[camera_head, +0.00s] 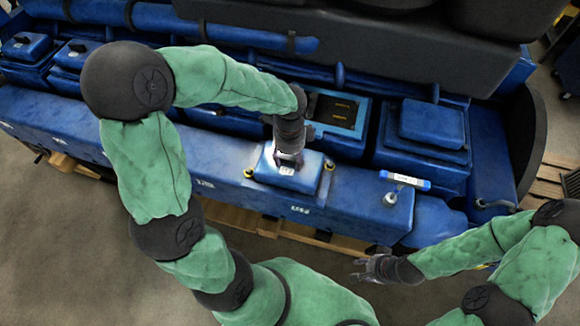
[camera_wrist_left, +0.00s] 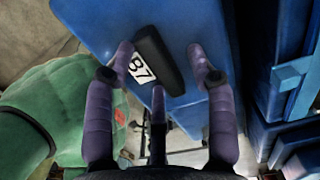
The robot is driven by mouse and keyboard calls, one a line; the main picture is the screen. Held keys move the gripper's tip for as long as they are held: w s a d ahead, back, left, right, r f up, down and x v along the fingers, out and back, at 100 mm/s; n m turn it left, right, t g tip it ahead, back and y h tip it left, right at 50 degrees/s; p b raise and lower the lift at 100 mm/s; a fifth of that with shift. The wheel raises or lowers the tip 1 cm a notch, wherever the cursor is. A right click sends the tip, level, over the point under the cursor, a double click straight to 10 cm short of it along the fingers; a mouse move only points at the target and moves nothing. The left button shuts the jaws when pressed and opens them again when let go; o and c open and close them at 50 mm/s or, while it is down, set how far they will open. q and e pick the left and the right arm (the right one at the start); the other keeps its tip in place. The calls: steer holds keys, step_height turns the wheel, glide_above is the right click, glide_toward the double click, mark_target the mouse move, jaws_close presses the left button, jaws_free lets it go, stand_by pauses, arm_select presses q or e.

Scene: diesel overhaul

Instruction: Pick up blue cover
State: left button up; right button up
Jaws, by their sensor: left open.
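The blue cover (camera_head: 262,168) is a box-like lid resting on the blue engine's front ledge. My left gripper (camera_head: 288,158) is over the top of the cover. In the left wrist view its purple fingers (camera_wrist_left: 160,72) are spread on both sides of the handle, with a third finger below it. Whether they touch the cover cannot be told. My right gripper (camera_head: 372,267) is empty in front of the engine, its fingers apart.
An open compartment (camera_head: 338,112) with yellow marks inside lies behind the cover. Another blue cover (camera_head: 432,122) is fitted to its right, and more covers (camera_head: 27,46) are at the far left. A blue and white item (camera_head: 405,181) lies on the ledge. A wooden pallet (camera_head: 310,237) is underneath.

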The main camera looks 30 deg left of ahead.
arm_select(q)
steer(key=shift+f, duration=0.3)
steer(key=shift+r, duration=0.1)
jaws_close()
